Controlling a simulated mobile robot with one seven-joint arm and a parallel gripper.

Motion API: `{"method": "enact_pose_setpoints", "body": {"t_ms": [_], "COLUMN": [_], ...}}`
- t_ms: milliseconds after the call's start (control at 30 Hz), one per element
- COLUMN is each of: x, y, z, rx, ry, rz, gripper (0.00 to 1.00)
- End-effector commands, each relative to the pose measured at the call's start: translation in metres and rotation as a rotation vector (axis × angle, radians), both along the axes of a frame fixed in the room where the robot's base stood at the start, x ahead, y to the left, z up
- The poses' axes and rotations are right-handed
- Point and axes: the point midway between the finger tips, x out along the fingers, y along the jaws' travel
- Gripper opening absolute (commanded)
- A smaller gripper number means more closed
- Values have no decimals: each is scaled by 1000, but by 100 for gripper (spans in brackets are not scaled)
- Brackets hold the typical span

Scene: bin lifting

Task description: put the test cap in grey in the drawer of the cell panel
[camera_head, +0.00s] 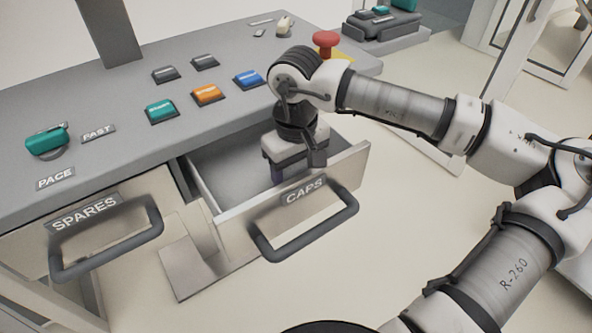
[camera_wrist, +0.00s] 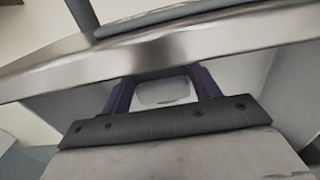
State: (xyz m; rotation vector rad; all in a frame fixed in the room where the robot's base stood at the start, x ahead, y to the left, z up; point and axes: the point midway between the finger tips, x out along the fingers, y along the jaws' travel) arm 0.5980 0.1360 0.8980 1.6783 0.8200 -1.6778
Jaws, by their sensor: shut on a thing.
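The CAPS drawer (camera_head: 343,174) of the cell panel is pulled open. My gripper (camera_head: 277,172) points down into it, just behind its front wall. In the wrist view my gripper (camera_wrist: 163,90) has its two purple fingers shut on a small light grey piece, which appears to be the grey test cap (camera_wrist: 164,92). The drawer's front rim (camera_wrist: 215,42) crosses the picture just beyond the fingers. In the head view the cap is hidden by my gripper and the drawer front. I cannot tell whether the cap touches the drawer floor.
The SPARES drawer (camera_head: 95,233) is at the left, with its own handle. The panel top carries a teal button (camera_head: 160,110), an orange button (camera_head: 207,94), a blue button (camera_head: 249,79) and a red mushroom knob (camera_head: 326,41). The left part of the CAPS drawer looks empty.

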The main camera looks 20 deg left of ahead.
Motion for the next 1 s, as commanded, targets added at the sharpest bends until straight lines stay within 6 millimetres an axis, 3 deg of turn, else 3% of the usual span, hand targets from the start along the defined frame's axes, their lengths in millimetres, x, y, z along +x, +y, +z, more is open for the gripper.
{"method": "enact_pose_setpoints", "body": {"t_ms": [33, 67, 233, 633, 1000], "x": [0, 0, 0, 0, 1], "y": [0, 0, 0, 0, 1], "z": [-3, -2, -1, 6, 82], "rx": [0, 0, 0, 0, 1], "ry": [0, 0, 0, -1, -2], "rz": [0, 0, 0, 0, 0], "gripper": [38, 64, 86, 86, 86]}}
